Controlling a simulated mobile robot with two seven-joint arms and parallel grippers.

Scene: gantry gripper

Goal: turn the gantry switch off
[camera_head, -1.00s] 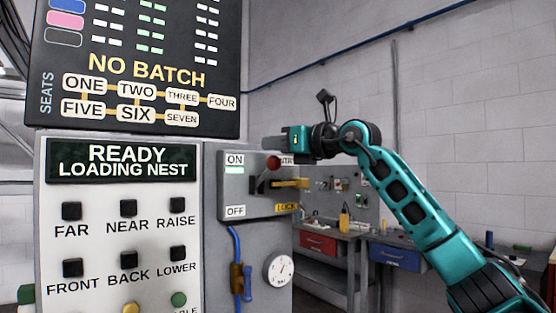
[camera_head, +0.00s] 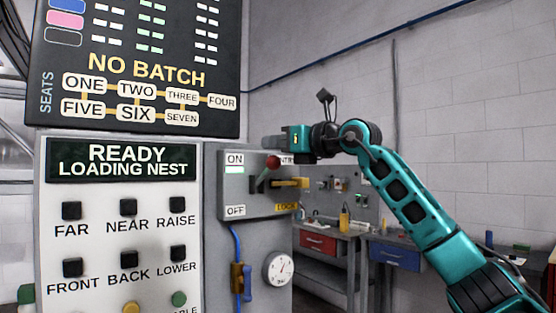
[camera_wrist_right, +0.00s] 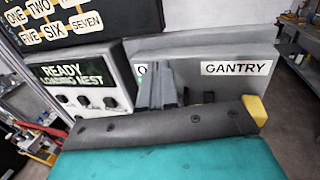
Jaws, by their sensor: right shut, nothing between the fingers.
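The gantry switch box (camera_head: 228,192) is a grey box with an ON label at the top and an OFF label at the bottom. Its lever has a red ball knob (camera_head: 273,162) and stands tilted up, on the ON side. A pale green strip (camera_head: 235,170) shows under ON. My right gripper (camera_head: 270,143) is shut and empty, just above the red knob and close to the box's top edge; I cannot tell if it touches. In the right wrist view its fingers (camera_wrist_right: 165,85) are together before the box, beside the GANTRY label, and the knob is hidden. My left gripper is out of view.
A yellow lock piece (camera_head: 290,183) sticks out right of the lever. Left is a button panel (camera_head: 100,238) reading READY LOADING NEST, below a dark NO BATCH board (camera_head: 150,68). A blue pipe and a gauge (camera_head: 279,268) are below. Workbenches stand behind right.

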